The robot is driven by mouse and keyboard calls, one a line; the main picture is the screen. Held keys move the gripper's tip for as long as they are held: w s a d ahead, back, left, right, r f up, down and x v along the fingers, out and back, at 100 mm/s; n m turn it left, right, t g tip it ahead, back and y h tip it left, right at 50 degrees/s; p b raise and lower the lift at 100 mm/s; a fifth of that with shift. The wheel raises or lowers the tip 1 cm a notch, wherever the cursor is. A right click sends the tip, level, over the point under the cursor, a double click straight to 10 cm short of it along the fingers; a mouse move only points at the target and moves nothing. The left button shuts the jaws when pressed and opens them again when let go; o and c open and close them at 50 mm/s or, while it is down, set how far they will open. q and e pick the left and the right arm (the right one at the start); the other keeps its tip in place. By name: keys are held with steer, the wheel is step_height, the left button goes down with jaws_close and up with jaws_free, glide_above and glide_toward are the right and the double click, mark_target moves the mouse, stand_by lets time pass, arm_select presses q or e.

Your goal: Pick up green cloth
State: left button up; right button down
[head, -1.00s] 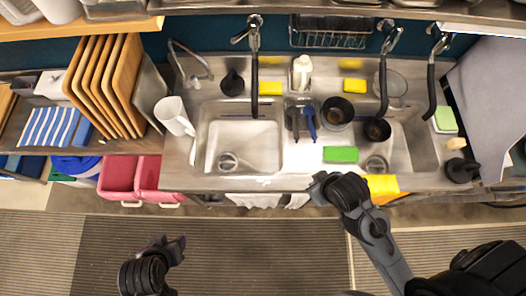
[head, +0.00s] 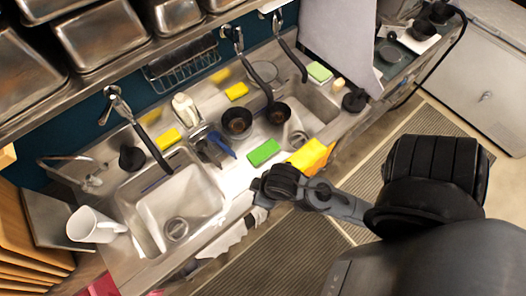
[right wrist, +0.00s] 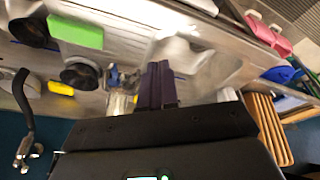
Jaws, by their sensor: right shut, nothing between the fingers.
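A bright green flat block-like piece (head: 263,152), the likely green cloth, lies on the metal counter between the two sink basins. It also shows in the right wrist view (right wrist: 75,32), at upper left. My right gripper (head: 257,186) is at the sink's front edge, just in front of and slightly left of the green piece, apart from it. Its fingers (right wrist: 158,85) are shut and empty in the right wrist view. A paler green sponge (head: 319,72) lies on the counter at the far right of the sink. My left gripper is out of view.
A yellow cloth (head: 310,157) hangs over the front edge, right of the green piece. Dark pans (head: 237,121) and blue-black handled tools (head: 213,147) stand behind it. A white pitcher (head: 92,225) is at the left. The left basin (head: 178,203) is empty.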

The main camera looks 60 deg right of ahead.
jaws_free()
steer(key=shift+d, duration=0.15)
stand_by(0.4)
